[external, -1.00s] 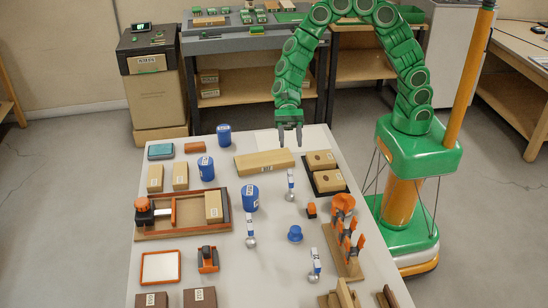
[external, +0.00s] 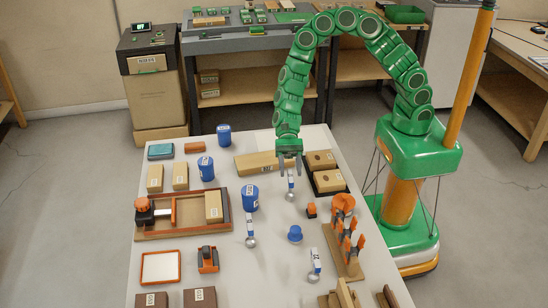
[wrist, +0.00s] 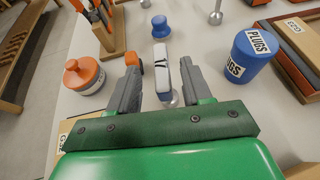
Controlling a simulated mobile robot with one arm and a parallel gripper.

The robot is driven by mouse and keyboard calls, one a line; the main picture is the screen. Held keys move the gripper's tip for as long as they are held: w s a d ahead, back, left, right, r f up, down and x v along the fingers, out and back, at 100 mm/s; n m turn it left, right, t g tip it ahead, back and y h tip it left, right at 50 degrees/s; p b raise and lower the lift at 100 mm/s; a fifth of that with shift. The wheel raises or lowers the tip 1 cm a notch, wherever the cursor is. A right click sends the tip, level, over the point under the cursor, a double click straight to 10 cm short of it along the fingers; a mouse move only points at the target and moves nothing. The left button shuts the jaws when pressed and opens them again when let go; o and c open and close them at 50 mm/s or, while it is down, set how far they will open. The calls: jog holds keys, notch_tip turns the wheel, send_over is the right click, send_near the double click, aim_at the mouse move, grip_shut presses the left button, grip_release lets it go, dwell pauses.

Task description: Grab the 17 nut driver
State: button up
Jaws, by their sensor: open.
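A blue-and-white driver (external: 291,183) stands upright on a round silver foot near the middle of the bench. My gripper (external: 290,160) is directly above and around its top, pointing down.
A small orange block (external: 311,210) and a blue knob (external: 295,233) stand near the driver. An orange-topped round pot (external: 343,203) and a wooden tool rack (external: 345,262) are at right.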

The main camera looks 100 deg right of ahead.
aim_at(291, 188)
jog(key=shift+x, duration=2.55)
jog(key=shift+d, duration=0.1)
grip_shut()
